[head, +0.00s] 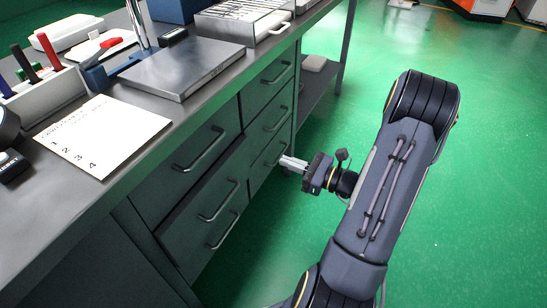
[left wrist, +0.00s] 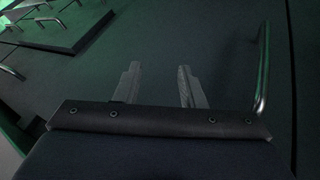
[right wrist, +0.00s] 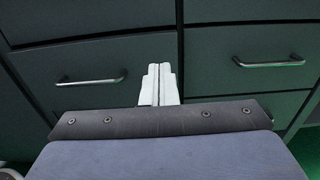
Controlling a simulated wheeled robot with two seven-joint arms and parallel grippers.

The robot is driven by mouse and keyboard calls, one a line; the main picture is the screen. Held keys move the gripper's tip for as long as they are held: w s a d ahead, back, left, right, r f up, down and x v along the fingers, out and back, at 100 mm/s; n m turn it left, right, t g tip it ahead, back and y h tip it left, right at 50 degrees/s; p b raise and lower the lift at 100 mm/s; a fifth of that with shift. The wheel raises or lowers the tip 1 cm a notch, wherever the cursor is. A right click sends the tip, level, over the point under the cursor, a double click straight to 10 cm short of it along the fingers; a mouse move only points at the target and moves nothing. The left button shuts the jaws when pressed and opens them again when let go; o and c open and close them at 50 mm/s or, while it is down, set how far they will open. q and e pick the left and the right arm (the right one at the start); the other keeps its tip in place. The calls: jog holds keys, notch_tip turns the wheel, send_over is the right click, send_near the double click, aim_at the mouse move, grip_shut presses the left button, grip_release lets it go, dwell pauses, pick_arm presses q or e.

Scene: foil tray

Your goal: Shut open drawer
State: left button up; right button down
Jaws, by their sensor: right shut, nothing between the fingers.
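The grey cabinet under the bench has two columns of drawers with bar handles. In the head view, the middle drawer of the near column (head: 195,212) seems to stand slightly proud of its neighbours; how far is hard to tell. In the left wrist view, a drawer front (left wrist: 75,33) stands out at the upper left. My right gripper (head: 284,160) is shut and empty by the far column's lowest handle. In the right wrist view its fingertips (right wrist: 160,67) point at the fronts, between two handles. My left gripper (left wrist: 156,70) is open and empty, facing a dark front.
A bar handle (left wrist: 262,70) is right of my left fingers. The bench top (head: 165,98) carries a metal plate (head: 180,68), a paper sheet (head: 100,135) and a pen holder (head: 45,100). Green floor (head: 470,200) is open at the right.

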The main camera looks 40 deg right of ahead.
aim_at(242, 144)
jog(key=x, duration=1.1)
jog(key=shift+b, duration=0.4)
jog(key=shift+w+a, duration=0.25)
jog(key=shift+w, duration=0.2)
jog(key=x, duration=0.2)
jog(key=shift+w+a, duration=0.15)
jog(key=shift+w, duration=0.2)
jog(key=shift+r, duration=0.1)
